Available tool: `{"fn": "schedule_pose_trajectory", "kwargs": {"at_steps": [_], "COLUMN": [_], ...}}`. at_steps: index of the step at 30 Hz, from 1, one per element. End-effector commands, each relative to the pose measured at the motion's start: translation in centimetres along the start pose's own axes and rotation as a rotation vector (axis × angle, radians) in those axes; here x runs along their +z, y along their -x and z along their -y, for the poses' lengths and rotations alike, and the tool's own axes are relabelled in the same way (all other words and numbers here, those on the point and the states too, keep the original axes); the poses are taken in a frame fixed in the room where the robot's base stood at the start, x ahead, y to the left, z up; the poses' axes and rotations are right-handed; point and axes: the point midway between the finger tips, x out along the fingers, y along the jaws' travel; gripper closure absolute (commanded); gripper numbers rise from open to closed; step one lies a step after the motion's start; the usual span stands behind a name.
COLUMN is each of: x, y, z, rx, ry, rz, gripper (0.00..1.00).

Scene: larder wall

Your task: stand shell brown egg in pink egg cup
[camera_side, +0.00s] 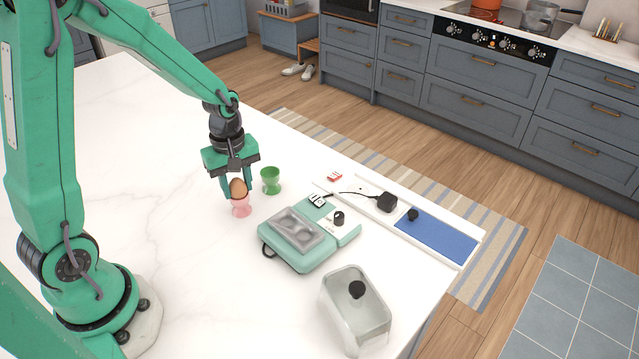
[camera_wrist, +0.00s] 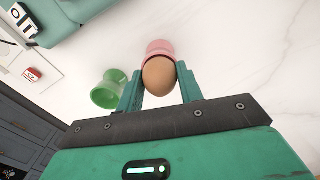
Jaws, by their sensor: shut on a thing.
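The shell brown egg (camera_side: 238,187) is between the fingers of my gripper (camera_side: 237,192), which is shut on it. The egg also shows in the wrist view (camera_wrist: 159,76). The pink egg cup (camera_side: 241,208) stands upright on the white worktop directly under the egg. In the wrist view the pink cup (camera_wrist: 160,48) shows just beyond the egg, its rim partly hidden by it. The egg's lower end is at or in the cup's mouth; I cannot tell whether it rests on the cup.
A green egg cup (camera_side: 270,180) stands close to the right of my gripper. A teal scale with a grey tray (camera_side: 297,229), a clear bin (camera_side: 356,310) and a white board with a blue panel (camera_side: 437,235) lie further right. The worktop to the left is clear.

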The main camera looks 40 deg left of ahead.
Motion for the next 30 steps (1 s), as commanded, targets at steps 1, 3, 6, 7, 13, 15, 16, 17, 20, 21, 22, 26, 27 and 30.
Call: {"fn": "schedule_pose_trajectory", "kwargs": {"at_steps": [1,3,6,7,13,15,16,17,20,21,22,26,27,30], "x": [0.02,0.03,0.05,0.05,0.08,0.1,0.1,0.11,0.13,0.13,0.13,0.13,0.12,0.12], "y": [-0.5,-0.59,-0.63,-0.64,-0.68,-0.69,-0.69,-0.69,-0.7,-0.7,-0.7,-0.7,-0.7,-0.71], "z": [0.04,0.06,0.1,0.11,0.18,0.2,0.21,0.23,0.25,0.25,0.25,0.27,0.27,0.28], "rx": [-0.001,-0.002,-0.003,-0.003,-0.005,-0.005,-0.005,-0.005,-0.006,-0.006,-0.006,-0.006,-0.007,-0.007], "ry": [0.0,0.0,0.0,0.0,0.0,0.0,0.0,0.0,0.0,0.0,0.0,0.0,0.0,0.0], "rz": [0.0,0.001,0.001,0.001,0.002,0.002,0.002,0.003,0.003,0.003,0.003,0.003,0.003,0.003], "gripper": [0.76,0.76,0.76,0.76,0.76,0.76,0.76,0.76,0.76,0.76,0.76,0.4,0.38,0.38]}}
